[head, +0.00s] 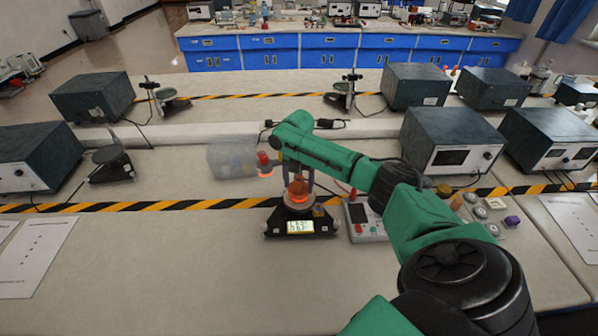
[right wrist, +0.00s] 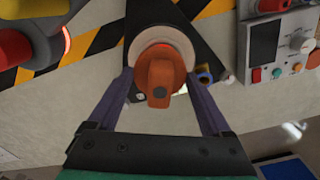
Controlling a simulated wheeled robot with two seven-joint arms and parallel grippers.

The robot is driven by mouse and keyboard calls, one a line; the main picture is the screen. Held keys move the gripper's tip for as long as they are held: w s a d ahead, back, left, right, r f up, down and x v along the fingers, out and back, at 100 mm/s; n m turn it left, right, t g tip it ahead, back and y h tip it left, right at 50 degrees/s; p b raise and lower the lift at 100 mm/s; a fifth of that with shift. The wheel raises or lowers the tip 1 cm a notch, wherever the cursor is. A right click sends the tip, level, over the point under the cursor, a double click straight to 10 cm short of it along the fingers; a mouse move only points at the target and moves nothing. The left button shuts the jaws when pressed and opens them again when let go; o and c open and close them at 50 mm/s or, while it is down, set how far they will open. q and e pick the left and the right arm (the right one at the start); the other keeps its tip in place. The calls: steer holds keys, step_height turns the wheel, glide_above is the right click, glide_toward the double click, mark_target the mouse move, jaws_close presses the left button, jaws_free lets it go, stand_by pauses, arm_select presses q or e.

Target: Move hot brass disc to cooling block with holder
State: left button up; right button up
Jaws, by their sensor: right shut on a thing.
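My right gripper (head: 297,178) reaches in from the right. In the right wrist view its two purple fingers (right wrist: 161,80) are closed on the sides of an orange-brown holder (right wrist: 161,72) with a dark knob end. The holder also shows in the head view (head: 298,190). Below it is a pale round plate (right wrist: 150,38) with a glowing orange edge, above a black stand with a lit display (head: 300,227). I cannot tell the brass disc apart from this glowing part. A second red-topped piece (head: 263,158) with a glowing edge is just left. I cannot tell which thing is the cooling block.
A small control box (head: 363,220) stands close right of the stand. Dark instrument boxes (head: 450,140) stand at the right and left. Yellow-black tape (head: 150,205) crosses the bench. The front left bench is clear except for paper.

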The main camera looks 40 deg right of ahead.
steer(key=shift+d, duration=0.1)
steer(key=shift+p, duration=0.5)
stand_by(0.7)
steer(key=shift+f+b, duration=0.6)
steer(key=shift+f, duration=0.5)
stand_by(1.5)
steer(key=shift+s+f, duration=0.1)
steer(key=shift+s, duration=0.05)
stand_by(1.3)
steer(key=shift+p, duration=0.35)
steer(key=shift+r+p, duration=0.6)
steer(key=shift+d+r+p, duration=0.1)
steer(key=shift+r+p, duration=0.55)
steer(key=shift+p, duration=0.05)
steer(key=shift+f, duration=0.1)
